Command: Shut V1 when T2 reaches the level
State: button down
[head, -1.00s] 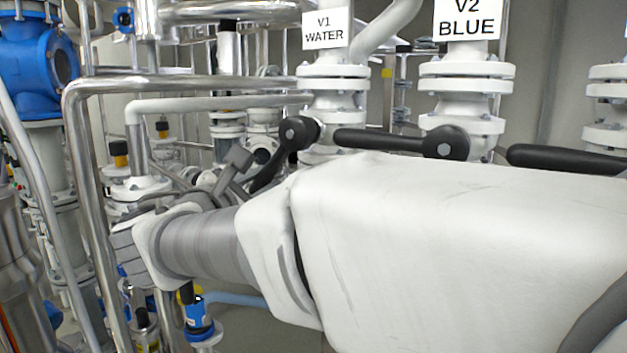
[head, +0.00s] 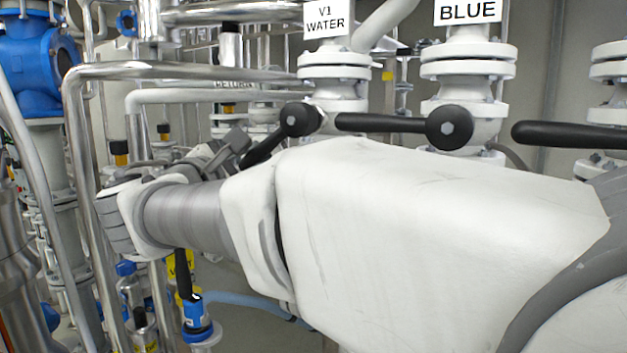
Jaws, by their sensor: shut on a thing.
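The V1 valve (head: 335,90) stands upper centre in the head view, under a white sign (head: 327,20) reading "V1 WATER". Its black lever handle (head: 268,143) runs from the hub down and left at a slant. My gripper (head: 236,143) is at the handle's far end, shut on it; the fingertips are small and partly hidden by my wrist and arm. T2 and any level reading on it cannot be made out.
Right of V1 is a valve under a sign (head: 468,10) reading "BLUE", its black lever (head: 385,122) pointing left. Another black lever (head: 565,135) is farther right. Steel pipes (head: 75,180) stand left of my wrist. A small blue-based valve (head: 197,315) is below my arm.

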jog(key=r+m, duration=0.1)
jog(key=a+r+m+b, duration=0.1)
jog(key=r+m+b, duration=0.1)
jog(key=shift+w+a+m+t+h, duration=0.2)
jog(key=shift+w+m+t+h, duration=0.1)
jog(key=shift+w+m, duration=0.1)
jog(key=shift+a+r+m+h+b, duration=0.15)
jog(key=shift+r+m+h+b, duration=0.65)
jog(key=shift+r+m, duration=1.15)
jog(key=shift+f+m, duration=0.1)
jog(key=shift+m, duration=0.15)
jog(key=c, duration=0.7)
grip_release()
jog(key=shift+w, duration=0.1)
jog(key=shift+f, duration=0.15)
jog(key=shift+s+a+f, duration=0.1)
jog(key=shift+s+a, duration=0.05)
jog(key=shift+s, duration=0.1)
jog(key=p+v, duration=0.1)
jog(key=v, duration=1.5)
jog(key=shift+s+f+p, duration=0.2)
jog(key=shift+s+p, duration=0.1)
jog(key=shift+s, duration=0.1)
